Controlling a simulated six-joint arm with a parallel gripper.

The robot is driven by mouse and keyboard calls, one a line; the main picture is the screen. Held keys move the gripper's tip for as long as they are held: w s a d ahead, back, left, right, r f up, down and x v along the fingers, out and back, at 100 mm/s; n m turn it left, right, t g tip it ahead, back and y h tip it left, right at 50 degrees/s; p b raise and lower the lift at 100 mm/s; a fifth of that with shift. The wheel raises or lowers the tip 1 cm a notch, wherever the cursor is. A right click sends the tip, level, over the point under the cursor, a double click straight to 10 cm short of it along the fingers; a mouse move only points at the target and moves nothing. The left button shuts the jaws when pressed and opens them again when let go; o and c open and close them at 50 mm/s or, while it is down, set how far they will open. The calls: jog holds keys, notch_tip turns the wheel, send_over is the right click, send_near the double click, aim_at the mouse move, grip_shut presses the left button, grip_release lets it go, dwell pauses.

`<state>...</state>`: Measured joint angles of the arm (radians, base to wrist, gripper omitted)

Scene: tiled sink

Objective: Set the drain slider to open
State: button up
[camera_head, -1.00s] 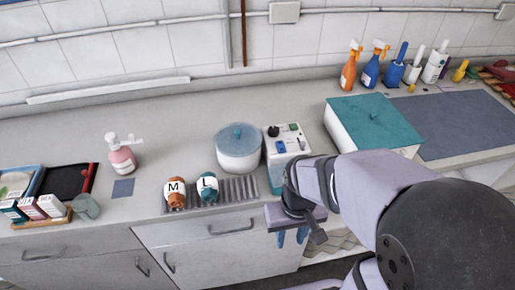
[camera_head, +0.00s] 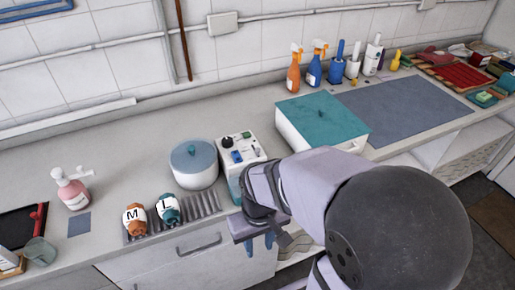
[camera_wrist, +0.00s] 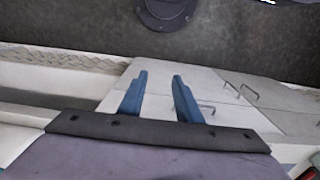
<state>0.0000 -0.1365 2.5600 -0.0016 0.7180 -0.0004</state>
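A white control box (camera_head: 252,150) stands on the counter beside a round pot, with small controls on its top. They include a black knob (camera_head: 227,143), a blue piece (camera_head: 237,157) and a green piece (camera_head: 247,135). I cannot tell which is the drain slider or how it is set. My gripper (camera_head: 260,243) is in front of and below the box, beyond the counter's front edge, touching none of these controls. In the wrist view its two blue fingers (camera_wrist: 158,92) are apart with nothing between them. The box is not in the wrist view.
Left of the box are the lidded pot (camera_head: 194,168), bottles marked M (camera_head: 134,219) and L (camera_head: 168,208) on a ridged drainer, and a pink soap pump (camera_head: 74,192). A teal-lidded white box (camera_head: 322,118) stands right. Spray bottles (camera_head: 314,65) line the wall.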

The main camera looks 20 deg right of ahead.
jog(key=shift+o, duration=0.2)
notch_tip(320, 180, up, 14)
jog(key=m+p, duration=0.4)
jog(key=p, duration=0.3)
send_over(258, 149)
jog(key=shift+f, duration=0.15)
jog(key=shift+f+p, duration=1.2)
jog(key=shift+f, duration=2.4)
grip_shut()
